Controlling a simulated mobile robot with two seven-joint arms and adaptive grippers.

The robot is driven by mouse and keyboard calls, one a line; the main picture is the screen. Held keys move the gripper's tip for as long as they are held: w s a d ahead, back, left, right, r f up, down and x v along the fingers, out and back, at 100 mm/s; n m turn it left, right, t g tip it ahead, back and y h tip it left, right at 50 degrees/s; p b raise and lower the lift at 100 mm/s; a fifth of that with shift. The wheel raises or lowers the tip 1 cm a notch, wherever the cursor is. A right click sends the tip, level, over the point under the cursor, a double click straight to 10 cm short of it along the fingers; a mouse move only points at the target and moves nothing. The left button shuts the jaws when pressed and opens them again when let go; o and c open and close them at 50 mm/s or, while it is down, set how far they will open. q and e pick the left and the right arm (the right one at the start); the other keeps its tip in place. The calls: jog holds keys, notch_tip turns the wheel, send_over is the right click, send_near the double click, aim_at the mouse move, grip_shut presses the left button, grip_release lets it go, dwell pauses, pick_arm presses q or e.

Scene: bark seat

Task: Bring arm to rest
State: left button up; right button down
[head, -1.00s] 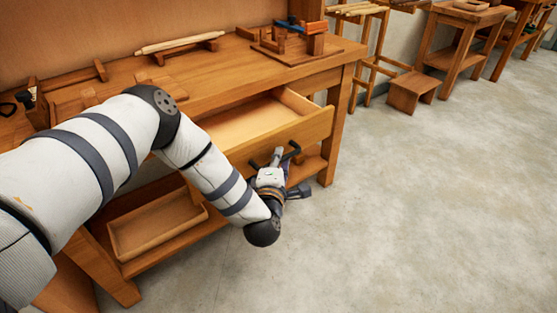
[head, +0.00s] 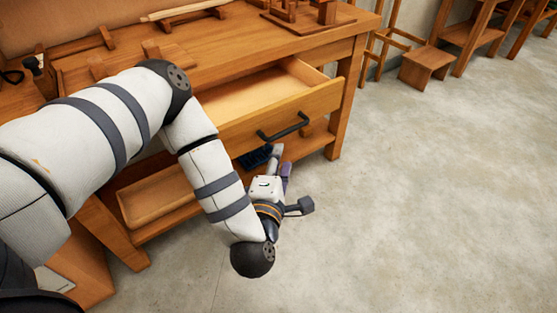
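My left arm comes in from the left and bends down in front of the workbench. My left gripper (head: 281,158) is low in front of the open drawer (head: 318,102), below its dark handle (head: 284,127) and apart from it in the picture. The fingers point away from me toward the bench. They are small and partly overlapped, so I cannot tell how far apart they are. My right gripper is not in view.
The workbench (head: 225,55) has an open lower shelf with a wooden tray (head: 150,204) on it. A dark blue brush-like thing (head: 254,158) lies near the gripper. A low stool (head: 426,66) stands at the back. The floor (head: 430,200) on the right is clear.

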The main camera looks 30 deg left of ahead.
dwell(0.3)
